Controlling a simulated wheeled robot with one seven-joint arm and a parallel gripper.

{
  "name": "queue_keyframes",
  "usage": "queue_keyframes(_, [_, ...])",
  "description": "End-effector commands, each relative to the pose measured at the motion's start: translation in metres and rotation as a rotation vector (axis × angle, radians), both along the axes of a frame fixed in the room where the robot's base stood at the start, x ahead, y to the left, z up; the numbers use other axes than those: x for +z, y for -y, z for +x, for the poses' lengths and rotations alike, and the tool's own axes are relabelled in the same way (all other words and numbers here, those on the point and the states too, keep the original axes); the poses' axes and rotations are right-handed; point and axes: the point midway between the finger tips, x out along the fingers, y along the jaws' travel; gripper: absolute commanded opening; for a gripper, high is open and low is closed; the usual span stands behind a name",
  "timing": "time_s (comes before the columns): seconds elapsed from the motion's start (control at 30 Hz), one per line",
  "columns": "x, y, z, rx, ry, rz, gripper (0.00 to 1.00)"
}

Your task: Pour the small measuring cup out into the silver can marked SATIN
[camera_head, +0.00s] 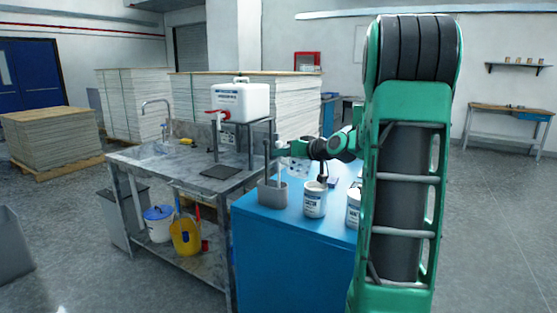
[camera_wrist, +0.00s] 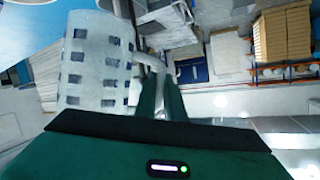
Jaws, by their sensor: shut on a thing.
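My gripper (camera_wrist: 162,90) is shut in the wrist view, its dark green fingers close together on what looks like the handle of a measuring cup. The cup (camera_wrist: 97,62) is whitish and translucent with rows of dark blue marks, to the left of the fingers. Its contents cannot be made out. A second can (camera_head: 353,207) is partly hidden by my arm.
A grey holder (camera_head: 272,194) with an upright stick stands left of the cans on the blue cabinet (camera_head: 290,255). A sink bench (camera_head: 190,165) adjoins it, with a white canister (camera_head: 240,102) on a stand. A yellow bucket (camera_head: 186,237) is on the lower shelf.

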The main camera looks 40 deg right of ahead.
Motion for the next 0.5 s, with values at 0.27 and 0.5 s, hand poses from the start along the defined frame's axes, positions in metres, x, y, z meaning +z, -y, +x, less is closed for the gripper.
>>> queue_keyframes(0.27, [0.02, 0.0, 0.0, 0.001, 0.001, -0.003, 0.0])
queue_keyframes(0.5, [0.037, 0.0, 0.0, 0.0, 0.002, -0.003, 0.0])
